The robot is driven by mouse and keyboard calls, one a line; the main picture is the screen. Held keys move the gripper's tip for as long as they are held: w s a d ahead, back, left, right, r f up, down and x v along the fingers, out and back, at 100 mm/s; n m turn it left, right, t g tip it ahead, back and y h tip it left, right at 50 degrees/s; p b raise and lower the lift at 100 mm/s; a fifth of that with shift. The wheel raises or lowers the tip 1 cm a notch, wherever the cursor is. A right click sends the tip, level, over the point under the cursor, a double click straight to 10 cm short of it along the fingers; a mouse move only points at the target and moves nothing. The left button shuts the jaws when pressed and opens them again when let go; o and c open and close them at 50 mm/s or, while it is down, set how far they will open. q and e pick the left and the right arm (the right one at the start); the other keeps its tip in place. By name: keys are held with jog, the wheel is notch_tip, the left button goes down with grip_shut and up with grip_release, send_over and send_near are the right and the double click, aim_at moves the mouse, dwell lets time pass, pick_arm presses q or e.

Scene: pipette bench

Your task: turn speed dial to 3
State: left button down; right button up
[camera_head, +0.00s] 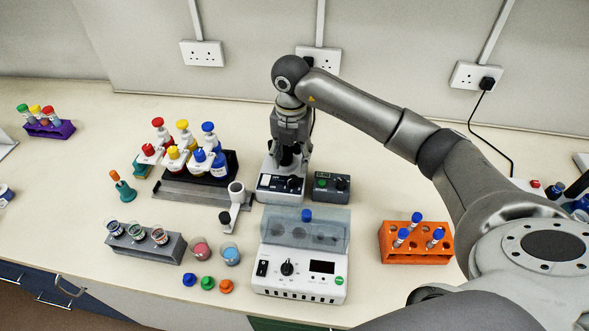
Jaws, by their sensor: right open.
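My right gripper (289,160) points down at the back of the bench, over a small white device (268,194). Its dark fingers blend with the dark upper part of that device, so I cannot tell whether they touch. A black dial (292,183) shows on the device's front panel, just below the gripper. A second black dial (287,268) is on the front of a larger white machine (318,290) with a clear lid and dark display. The numbers around the dials are too small to read. My left gripper is not in view.
A dark control box (331,188) stands right of the small device. Bottles with red, yellow and blue caps stand to its left, in a dark rack (235,162). An orange tube rack (415,254) is at the right. Two small beakers stand left of the larger machine.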

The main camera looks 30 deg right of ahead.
aim_at(293, 178)
notch_tip(293, 178, down, 3)
jog(key=shift+d+f+p, duration=0.1)
jog(key=shift+f+p, duration=0.05)
jog(key=shift+p, duration=0.35)
notch_tip(293, 178, down, 4)
jog(key=shift+d+r+p, duration=0.1)
jog(key=shift+p, duration=0.4)
jog(key=shift+f, duration=0.2)
jog(key=shift+c, duration=0.7)
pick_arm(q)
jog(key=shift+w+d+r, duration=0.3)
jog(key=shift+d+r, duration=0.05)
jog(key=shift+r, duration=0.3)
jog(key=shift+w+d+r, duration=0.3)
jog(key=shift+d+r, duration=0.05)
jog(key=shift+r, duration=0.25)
pick_arm(e)
jog(key=c, duration=0.9)
